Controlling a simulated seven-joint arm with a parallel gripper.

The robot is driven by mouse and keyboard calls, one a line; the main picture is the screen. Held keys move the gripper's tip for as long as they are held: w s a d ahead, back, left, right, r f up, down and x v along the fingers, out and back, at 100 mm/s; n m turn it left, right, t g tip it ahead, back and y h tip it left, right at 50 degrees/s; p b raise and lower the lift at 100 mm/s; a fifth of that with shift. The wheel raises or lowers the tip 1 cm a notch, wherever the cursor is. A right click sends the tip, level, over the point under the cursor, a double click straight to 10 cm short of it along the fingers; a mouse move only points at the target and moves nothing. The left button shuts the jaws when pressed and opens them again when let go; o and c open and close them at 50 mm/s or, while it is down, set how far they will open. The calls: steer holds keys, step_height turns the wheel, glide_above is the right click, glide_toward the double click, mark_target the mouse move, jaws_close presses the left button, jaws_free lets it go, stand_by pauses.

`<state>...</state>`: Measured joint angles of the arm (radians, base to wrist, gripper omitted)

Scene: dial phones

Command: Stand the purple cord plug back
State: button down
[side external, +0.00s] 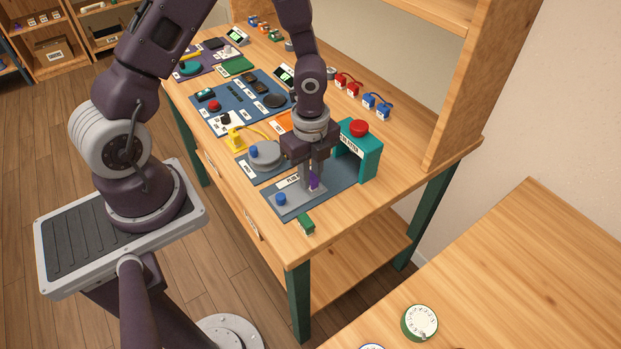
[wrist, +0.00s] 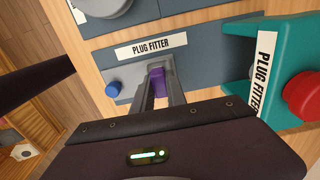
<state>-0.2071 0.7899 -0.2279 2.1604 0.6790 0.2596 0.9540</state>
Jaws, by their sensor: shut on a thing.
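The purple cord plug (side external: 315,180) is between the fingers of my gripper (side external: 312,186), low over the grey plug fitter base at the near end of the bench. In the wrist view the purple plug (wrist: 157,82) shows between the two fingertips (wrist: 158,90), and my gripper is shut on it. It looks roughly upright. The grey base (side external: 288,200) has a blue button (side external: 281,199) at its left. Whether the plug touches the base is hidden by the fingers.
A teal plug fitter stand (side external: 368,160) with a red button (side external: 359,128) stands close on the right. A grey round device (side external: 265,155) and a yellow piece (side external: 236,138) are to the left.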

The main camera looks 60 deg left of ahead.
steer(key=shift+r, duration=0.1)
step_height(320, 180, up, 9)
steer(key=shift+d+f, duration=0.1)
glide_above(334, 216)
steer(key=a, duration=0.2)
steer(key=d+f, duration=0.2)
step_height(334, 216, down, 8)
steer(key=c, duration=1.3)
jaws_free()
steer(key=shift+f, duration=0.1)
steer(key=shift+c, duration=0.2)
